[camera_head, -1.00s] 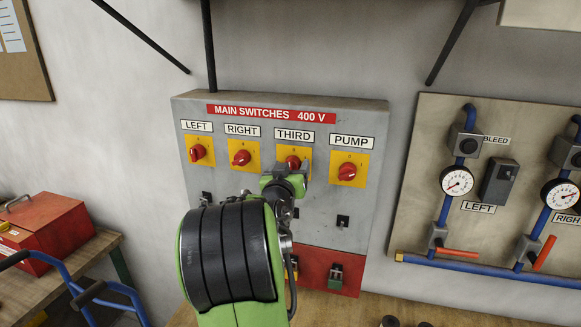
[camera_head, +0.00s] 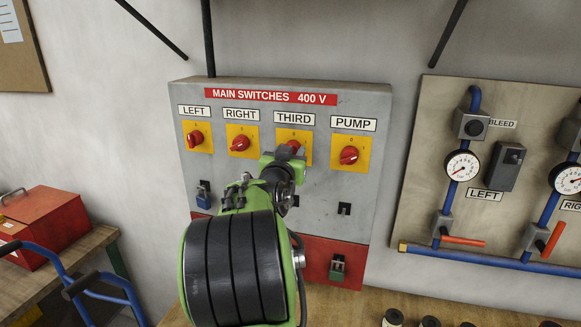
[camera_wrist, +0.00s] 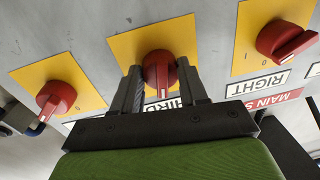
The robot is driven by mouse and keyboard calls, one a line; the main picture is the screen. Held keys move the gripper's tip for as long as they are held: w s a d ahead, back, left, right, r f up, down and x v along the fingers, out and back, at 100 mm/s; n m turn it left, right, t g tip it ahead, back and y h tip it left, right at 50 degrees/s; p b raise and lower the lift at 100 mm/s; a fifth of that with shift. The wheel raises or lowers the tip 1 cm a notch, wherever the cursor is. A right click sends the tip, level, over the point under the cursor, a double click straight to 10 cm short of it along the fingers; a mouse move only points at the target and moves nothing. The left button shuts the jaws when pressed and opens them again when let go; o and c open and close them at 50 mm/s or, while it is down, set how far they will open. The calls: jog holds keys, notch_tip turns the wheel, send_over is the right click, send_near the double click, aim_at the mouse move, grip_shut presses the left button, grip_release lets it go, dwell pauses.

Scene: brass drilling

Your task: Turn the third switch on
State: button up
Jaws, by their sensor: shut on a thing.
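The grey panel carries a row of red rotary switches on yellow plates under labels. The third switch (camera_head: 294,145) is partly hidden by my gripper in the head view. In the wrist view, which is upside down, the third switch's red knob (camera_wrist: 159,68) sits between my gripper's (camera_wrist: 160,85) two dark fingers, which are shut on it. The knob's white mark points down in that picture, toward the THIRD label. My gripper (camera_head: 288,158) reaches the panel from the front in the head view.
The right switch (camera_head: 239,143) and pump switch (camera_head: 348,155) flank the third one; the left switch (camera_head: 195,138) is farther left. A blue padlock-like piece (camera_head: 203,195) hangs below the left switch. A gauge board (camera_head: 420,180) is right, a red toolbox (camera_head: 42,225) left.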

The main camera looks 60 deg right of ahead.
jog(key=f+m+b, duration=0.1)
jog(key=m+b, duration=0.1)
jog(key=b, duration=0.1)
jog(key=m+b, duration=0.2)
jog(key=b, duration=0.1)
jog(key=m+b, duration=0.5)
jog(key=b, duration=0.1)
jog(key=shift+w+r+m+h, duration=0.15)
jog(key=shift+r+m+h, duration=0.15)
jog(key=shift+m+h, duration=0.1)
jog(key=shift+g+b, duration=0.3)
jog(key=shift+g, duration=0.1)
jog(key=o, duration=1.1)
jog(key=shift+r, duration=0.1)
jog(key=b+v, duration=0.3)
jog(key=v, duration=1.2)
jog(key=shift+a, duration=0.35)
